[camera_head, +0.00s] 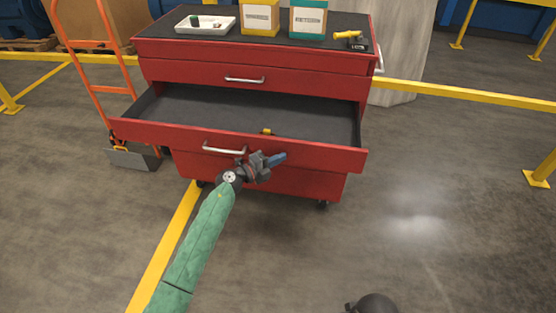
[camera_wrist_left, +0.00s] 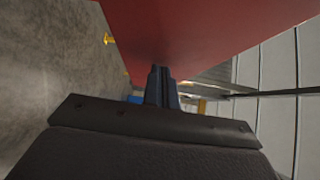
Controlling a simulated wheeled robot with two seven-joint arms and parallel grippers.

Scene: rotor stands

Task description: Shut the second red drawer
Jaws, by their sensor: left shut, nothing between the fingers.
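The second red drawer (camera_head: 325,155) of the red cabinet (camera_head: 160,70) is pulled far out, and its dark inner floor shows. Its silver handle (camera_head: 224,150) is on the left part of the front. My left gripper (camera_head: 278,159) is shut and empty, in front of the drawer front and right of the handle. In the left wrist view, the shut fingers (camera_wrist_left: 161,76) point toward a red panel (camera_wrist_left: 200,35). I cannot tell whether they touch it.
The top drawer (camera_head: 305,80) is shut. On the cabinet are a white tray (camera_head: 206,25), a yellow box (camera_head: 260,17), a teal box (camera_head: 308,19) and a yellow tool (camera_head: 348,35). An orange hand truck (camera_head: 98,90) stands at the left. Floor at the right is clear.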

